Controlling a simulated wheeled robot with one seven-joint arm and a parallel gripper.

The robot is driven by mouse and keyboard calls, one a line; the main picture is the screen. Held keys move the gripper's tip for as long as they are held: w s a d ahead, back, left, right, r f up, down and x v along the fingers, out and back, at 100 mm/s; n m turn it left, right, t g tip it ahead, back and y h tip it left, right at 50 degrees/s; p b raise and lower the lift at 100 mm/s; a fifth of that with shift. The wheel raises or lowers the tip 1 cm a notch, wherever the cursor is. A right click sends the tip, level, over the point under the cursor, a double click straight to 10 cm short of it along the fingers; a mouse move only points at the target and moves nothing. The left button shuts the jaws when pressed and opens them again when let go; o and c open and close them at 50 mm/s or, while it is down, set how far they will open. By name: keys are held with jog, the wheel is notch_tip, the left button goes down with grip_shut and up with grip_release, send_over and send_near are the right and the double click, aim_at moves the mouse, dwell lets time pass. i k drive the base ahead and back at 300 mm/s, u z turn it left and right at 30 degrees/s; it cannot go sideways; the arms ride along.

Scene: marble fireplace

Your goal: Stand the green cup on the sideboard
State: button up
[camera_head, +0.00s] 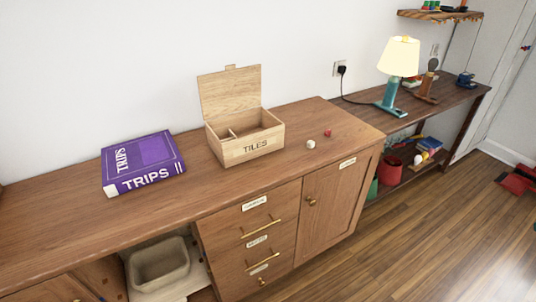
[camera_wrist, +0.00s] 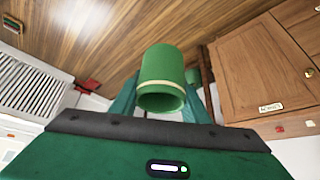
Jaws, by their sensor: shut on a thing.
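The green cup (camera_wrist: 162,72), with a cream band, is in the wrist view between the two teal fingers of my gripper (camera_wrist: 161,98), which is shut on it. The cup's mouth faces the bottom of this upside-down picture, so it looks roughly upright. The wooden sideboard (camera_head: 55,220) crosses the head view, and its door (camera_wrist: 245,75) is at the right of the wrist view. The cup is out in front of the sideboard, apart from it. Neither my gripper nor the held cup shows in the head view.
On the sideboard top are a purple book (camera_head: 143,162), an open wooden box (camera_head: 245,140) marked TILES, and a white ball (camera_head: 311,144) and small red piece (camera_head: 328,132). Bare top lies left of the book and between book and box. A lamp (camera_head: 398,65) stands beyond.

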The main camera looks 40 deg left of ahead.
aim_at(193, 190)
jog(key=z, duration=0.15)
jog(key=i, duration=0.45)
jog(key=u, duration=2.55)
jog(key=i, duration=0.5)
jog(key=z, duration=0.05)
